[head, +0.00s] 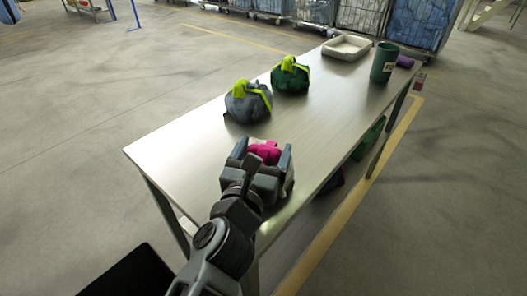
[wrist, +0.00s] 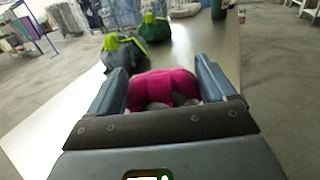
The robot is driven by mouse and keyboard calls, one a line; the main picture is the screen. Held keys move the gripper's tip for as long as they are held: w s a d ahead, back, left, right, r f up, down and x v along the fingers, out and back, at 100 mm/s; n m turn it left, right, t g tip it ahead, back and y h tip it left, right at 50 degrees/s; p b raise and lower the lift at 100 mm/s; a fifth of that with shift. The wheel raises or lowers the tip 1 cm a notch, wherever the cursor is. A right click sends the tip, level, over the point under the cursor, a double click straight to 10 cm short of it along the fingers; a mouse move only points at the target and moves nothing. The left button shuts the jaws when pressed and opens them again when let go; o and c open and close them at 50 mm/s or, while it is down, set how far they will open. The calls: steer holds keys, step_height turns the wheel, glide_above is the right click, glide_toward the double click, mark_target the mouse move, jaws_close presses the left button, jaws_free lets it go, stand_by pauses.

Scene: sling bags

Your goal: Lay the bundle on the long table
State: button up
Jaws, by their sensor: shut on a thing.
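My gripper (head: 262,160) is over the near end of the long table (head: 160,152), shut on a bundle with a bright magenta top (head: 266,152). In the wrist view the magenta part (wrist: 163,88) sits between the two fingers. A pale part of the bundle shows beside the gripper; most of its underside is hidden, so I cannot tell whether it touches the table. A grey bundle (head: 246,104) and a dark green bundle (head: 290,79), both with yellow-green tops, stand farther along the table.
A pale tray (head: 346,47), a green bin (head: 384,62) and a purple item (head: 405,61) are at the table's far end. A green item (head: 368,138) is under the tabletop. Wheeled cages (head: 365,15) stand behind. The table surface between is clear.

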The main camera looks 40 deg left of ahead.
steer(key=shift+f, duration=0.25)
steer(key=shift+f, duration=0.15)
steer(key=o, duration=1.6)
steer(key=shift+o, duration=0.2)
